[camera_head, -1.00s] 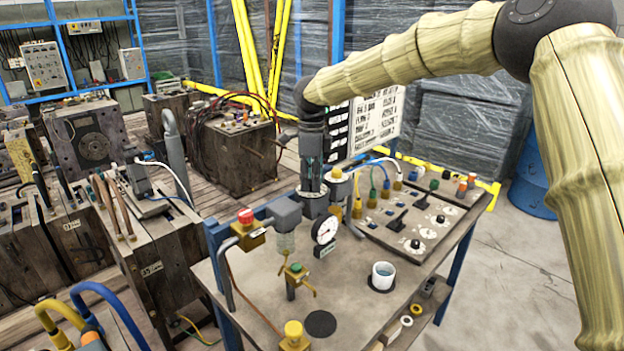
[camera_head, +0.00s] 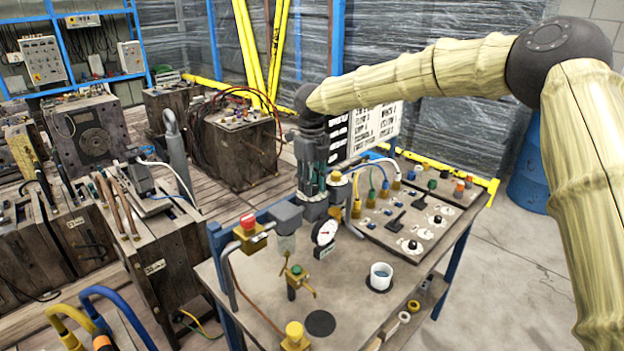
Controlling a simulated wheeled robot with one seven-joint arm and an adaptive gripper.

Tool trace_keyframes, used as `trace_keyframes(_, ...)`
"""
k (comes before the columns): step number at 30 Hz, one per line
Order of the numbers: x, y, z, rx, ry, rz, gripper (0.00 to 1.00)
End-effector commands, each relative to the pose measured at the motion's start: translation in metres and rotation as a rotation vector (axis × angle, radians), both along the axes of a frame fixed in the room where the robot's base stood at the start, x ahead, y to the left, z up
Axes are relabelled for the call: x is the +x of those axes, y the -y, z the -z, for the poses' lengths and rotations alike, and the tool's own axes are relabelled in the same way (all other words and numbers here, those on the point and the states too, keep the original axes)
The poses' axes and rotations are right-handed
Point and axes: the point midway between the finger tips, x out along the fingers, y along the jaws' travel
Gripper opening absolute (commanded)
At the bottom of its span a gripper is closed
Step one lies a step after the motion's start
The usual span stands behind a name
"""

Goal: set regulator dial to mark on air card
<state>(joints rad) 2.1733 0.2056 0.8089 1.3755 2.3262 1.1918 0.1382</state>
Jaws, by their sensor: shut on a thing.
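My gripper (camera_head: 312,183) points straight down at the back edge of the workbench, shut on the regulator dial (camera_head: 314,209), a dark grey round part under its fingers. The fingers hide most of the dial, so its setting cannot be read. A round white gauge (camera_head: 324,232) stands just in front of it; its needle is too small to read. A white board (camera_head: 376,128) with lines of black print stands behind my gripper. I cannot tell whether this is the air card, and its print is too small to read clearly.
The workbench (camera_head: 350,312) carries a red-topped valve (camera_head: 248,222), a yellow knob (camera_head: 294,331), a white cup (camera_head: 381,275) and a panel of knobs and switches (camera_head: 420,222). Coloured hoses run close to the right of my gripper.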

Motion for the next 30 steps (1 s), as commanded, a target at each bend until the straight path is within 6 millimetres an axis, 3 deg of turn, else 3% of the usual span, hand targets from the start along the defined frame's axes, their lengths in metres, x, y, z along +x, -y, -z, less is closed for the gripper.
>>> trace_keyframes(30, -0.0032, 0.0005, 0.0074, -0.008, -0.009, 0.956, 0.06)
